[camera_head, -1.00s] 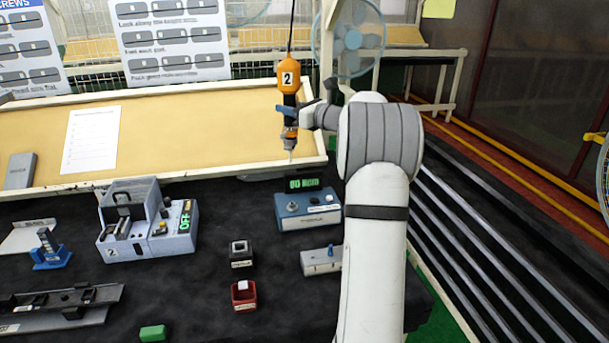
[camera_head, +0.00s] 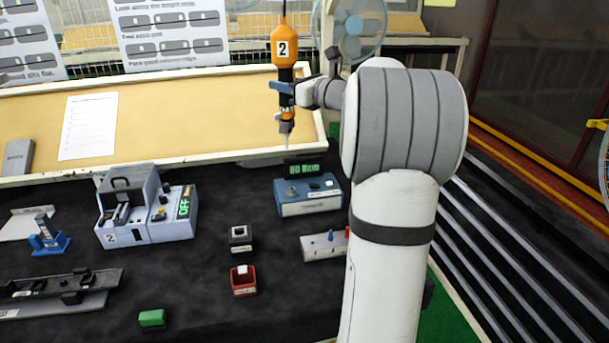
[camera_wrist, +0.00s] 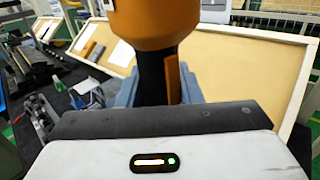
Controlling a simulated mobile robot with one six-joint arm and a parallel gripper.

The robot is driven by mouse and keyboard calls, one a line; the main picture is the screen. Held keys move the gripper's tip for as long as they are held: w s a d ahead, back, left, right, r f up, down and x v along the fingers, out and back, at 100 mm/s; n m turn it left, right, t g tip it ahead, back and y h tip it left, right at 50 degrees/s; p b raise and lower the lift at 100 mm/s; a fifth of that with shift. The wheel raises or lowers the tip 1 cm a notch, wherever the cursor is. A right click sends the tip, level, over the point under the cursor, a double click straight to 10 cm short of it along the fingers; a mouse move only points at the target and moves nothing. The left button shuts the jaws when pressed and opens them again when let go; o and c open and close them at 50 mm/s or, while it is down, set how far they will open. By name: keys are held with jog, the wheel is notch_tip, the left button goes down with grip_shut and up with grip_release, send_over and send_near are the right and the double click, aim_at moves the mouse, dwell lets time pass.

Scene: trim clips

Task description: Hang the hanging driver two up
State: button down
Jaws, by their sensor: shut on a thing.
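The hanging driver two (camera_head: 285,50) is orange and black with a white "2" label, and hangs upright from a cord above the table's back part. My gripper (camera_head: 283,90) is shut around its black body, below the orange part. The driver's metal tip points down, clear of the table, in front of the tan board. In the wrist view the driver (camera_wrist: 155,25) stands upright between the blue fingers (camera_wrist: 130,92); the fingertips are mostly hidden behind it and the gripper housing.
Below are a blue-grey box with a green display (camera_head: 310,195), a grey machine marked 2 (camera_head: 145,212), a black block (camera_head: 240,238), a red block (camera_head: 243,281) and a white box with a blue peg (camera_head: 324,245). A tan framed board (camera_head: 190,115) is behind.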

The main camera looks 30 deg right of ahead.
jog(key=s+a, duration=0.1)
jog(key=s+a+b, duration=0.1)
jog(key=s, duration=0.1)
jog(key=s+a, duration=0.1)
jog(key=s, duration=0.1)
jog(key=shift+b, duration=0.35)
jog(key=shift+s+a+r+p, duration=0.1)
jog(key=shift+s+r+p, duration=0.05)
jog(key=shift+r+p, duration=0.8)
jog(key=shift+r, duration=0.1)
grip_release()
jog(key=shift+s, duration=0.1)
dwell(0.6)
